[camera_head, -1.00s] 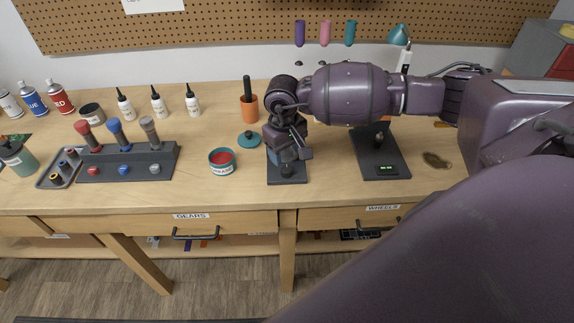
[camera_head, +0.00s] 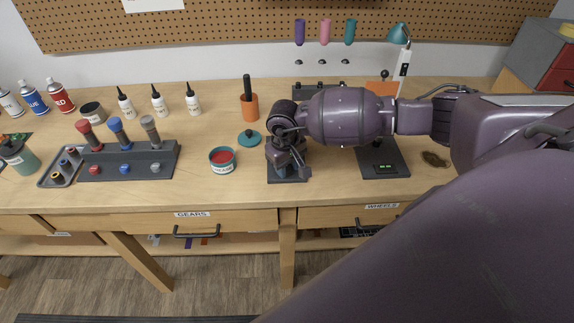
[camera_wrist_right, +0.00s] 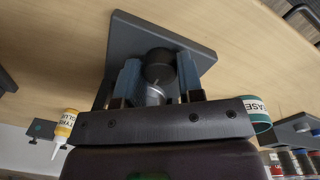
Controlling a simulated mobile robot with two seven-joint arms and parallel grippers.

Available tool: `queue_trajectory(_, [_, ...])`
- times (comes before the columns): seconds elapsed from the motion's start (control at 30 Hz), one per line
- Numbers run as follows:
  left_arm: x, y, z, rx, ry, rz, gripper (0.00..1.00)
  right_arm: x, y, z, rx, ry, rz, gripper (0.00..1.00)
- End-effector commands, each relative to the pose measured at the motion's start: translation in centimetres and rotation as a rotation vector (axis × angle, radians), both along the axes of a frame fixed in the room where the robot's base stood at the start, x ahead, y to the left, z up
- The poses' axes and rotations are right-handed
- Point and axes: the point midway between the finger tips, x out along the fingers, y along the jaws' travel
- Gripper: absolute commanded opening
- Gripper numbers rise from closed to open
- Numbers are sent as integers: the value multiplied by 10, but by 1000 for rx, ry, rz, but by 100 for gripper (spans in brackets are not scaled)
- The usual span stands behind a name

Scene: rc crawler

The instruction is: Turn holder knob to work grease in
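A small holder with a dark square base (camera_head: 287,179) stands on the workbench, largely covered by my right gripper (camera_head: 287,168) in the head view. In the right wrist view the dark base plate (camera_wrist_right: 200,52) shows with a round black knob (camera_wrist_right: 158,64) and a grey metallic part (camera_wrist_right: 154,93) below it in the picture. The two bluish fingers of my right gripper (camera_wrist_right: 157,75) stand on either side of the knob, with narrow gaps appearing between. An open teal tin of red grease (camera_head: 222,160) is left of the holder. My left gripper is not in view.
A teal lid (camera_head: 249,138) lies behind the tin, near an orange cup (camera_head: 249,107). A dark stand (camera_head: 384,165) with a green display is to the right. A rack of coloured-handled tools (camera_head: 128,162) stands left. Bare wood lies in front of the holder.

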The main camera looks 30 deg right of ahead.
Motion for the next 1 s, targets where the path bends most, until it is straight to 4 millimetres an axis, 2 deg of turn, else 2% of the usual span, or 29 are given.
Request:
queue_trajectory(0.03, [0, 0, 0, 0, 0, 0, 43, 0, 0, 0, 0, 0, 0, 27])
queue_trajectory(0.13, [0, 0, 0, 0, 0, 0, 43, 0, 0, 0, 0, 0, 0, 11])
queue_trajectory(0.37, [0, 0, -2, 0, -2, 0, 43, 0, 0, 0, -1, -1, -17, 11])
queue_trajectory(0.57, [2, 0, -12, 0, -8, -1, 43, 1, 0, -2, -2, -2, -92, 11])
queue_trajectory(1.0, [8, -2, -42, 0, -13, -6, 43, 1, 1, -3, -1, 0, -469, 11])
